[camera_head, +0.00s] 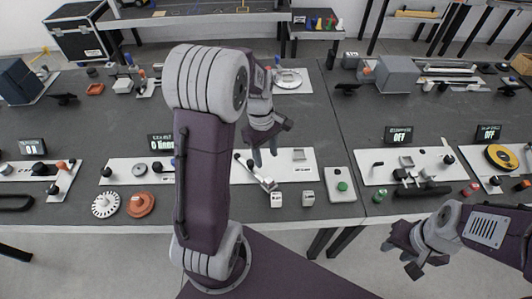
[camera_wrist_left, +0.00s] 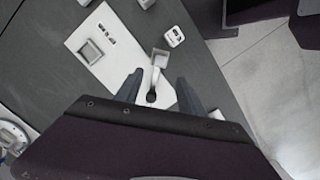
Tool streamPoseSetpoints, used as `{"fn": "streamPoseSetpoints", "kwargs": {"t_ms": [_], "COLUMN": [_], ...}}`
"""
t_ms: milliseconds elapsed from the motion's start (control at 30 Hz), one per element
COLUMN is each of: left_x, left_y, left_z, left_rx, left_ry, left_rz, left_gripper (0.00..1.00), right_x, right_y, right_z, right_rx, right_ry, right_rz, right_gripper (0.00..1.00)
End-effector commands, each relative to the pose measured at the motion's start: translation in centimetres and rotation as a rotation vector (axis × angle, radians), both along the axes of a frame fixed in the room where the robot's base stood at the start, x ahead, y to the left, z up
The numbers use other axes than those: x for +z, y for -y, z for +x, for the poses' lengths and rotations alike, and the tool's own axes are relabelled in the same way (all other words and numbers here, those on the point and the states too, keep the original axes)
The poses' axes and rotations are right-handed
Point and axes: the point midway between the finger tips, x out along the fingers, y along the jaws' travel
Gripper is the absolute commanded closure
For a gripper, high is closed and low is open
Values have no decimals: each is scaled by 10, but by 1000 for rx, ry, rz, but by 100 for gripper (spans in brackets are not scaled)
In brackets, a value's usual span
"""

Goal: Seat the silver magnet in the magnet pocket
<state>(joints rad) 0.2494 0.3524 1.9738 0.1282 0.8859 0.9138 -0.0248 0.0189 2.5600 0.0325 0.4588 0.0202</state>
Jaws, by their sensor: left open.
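A silver block on a stem with a black knob, which looks like the silver magnet (camera_head: 267,184), lies at the front edge of the white plate (camera_head: 220,178). It also shows in the left wrist view (camera_wrist_left: 160,57). A square grey holder on the plate's right part looks like the magnet pocket (camera_head: 298,155); it shows at upper left in the left wrist view (camera_wrist_left: 89,51). My left gripper (camera_head: 265,154) is open above the plate. In the left wrist view its fingers (camera_wrist_left: 158,84) stand either side of the stem and knob. My right gripper (camera_head: 402,257) appears open and empty, in front of the table.
Two small pale cubes (camera_head: 276,200) (camera_head: 308,198) lie in front of the plate. A plate with a green button (camera_head: 342,186) is to the right. White and orange discs (camera_head: 105,204) (camera_head: 141,204) lie front left. Bare table lies behind the plate.

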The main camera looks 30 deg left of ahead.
Motion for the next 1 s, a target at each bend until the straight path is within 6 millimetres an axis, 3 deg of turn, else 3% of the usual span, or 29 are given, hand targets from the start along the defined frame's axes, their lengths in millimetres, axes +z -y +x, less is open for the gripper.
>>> {"fn": "streamPoseSetpoints", "kwargs": {"t_ms": [133, 333, 467, 1000], "left_x": [0, -12, -18, -19], "left_y": [9, 53, 64, 65], "left_z": [-8, -65, -87, -90], "left_rx": [-110, -883, -1179, -1220], "left_ry": [20, 155, 200, 205], "left_rz": [10, 86, 119, 123], "left_gripper": [53, 53, 53, 53], "right_x": [0, 0, 0, 0], "right_y": [0, 0, 0, 0], "right_z": [0, 0, 0, 0], "right_rx": [0, 0, 0, 0], "right_ry": [0, 0, 0, 0], "right_rz": [0, 0, 0, 0], "right_gripper": [64, 64, 64, 64]}}
